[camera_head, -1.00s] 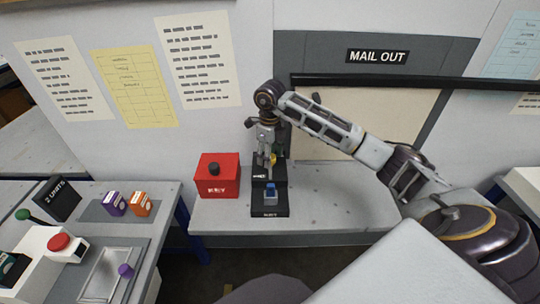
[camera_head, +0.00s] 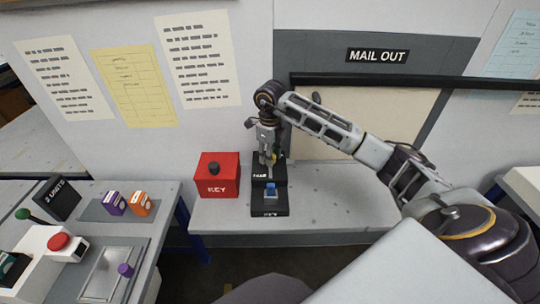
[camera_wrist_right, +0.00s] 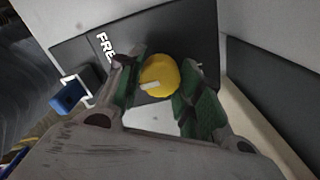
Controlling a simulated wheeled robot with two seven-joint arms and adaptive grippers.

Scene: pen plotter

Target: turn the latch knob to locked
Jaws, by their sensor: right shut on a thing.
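The latch knob (camera_wrist_right: 158,76) is yellow and round with a short pale mark on its face, which points to the lower left in the wrist view. It sits on a black panel (camera_wrist_right: 75,50) with white lettering that begins "FRE"; the rest is covered. My right gripper (camera_wrist_right: 160,90) is shut on the knob, with its green pads on either side. In the head view the right gripper (camera_head: 269,158) points down at the black latch box (camera_head: 260,176) and hides most of the knob. My left gripper is not in view.
A red KEY box (camera_head: 218,176) with a black knob is just left. The grey shelf (camera_head: 335,200) is clear to the right. A dark bar (camera_head: 400,82) crosses above.

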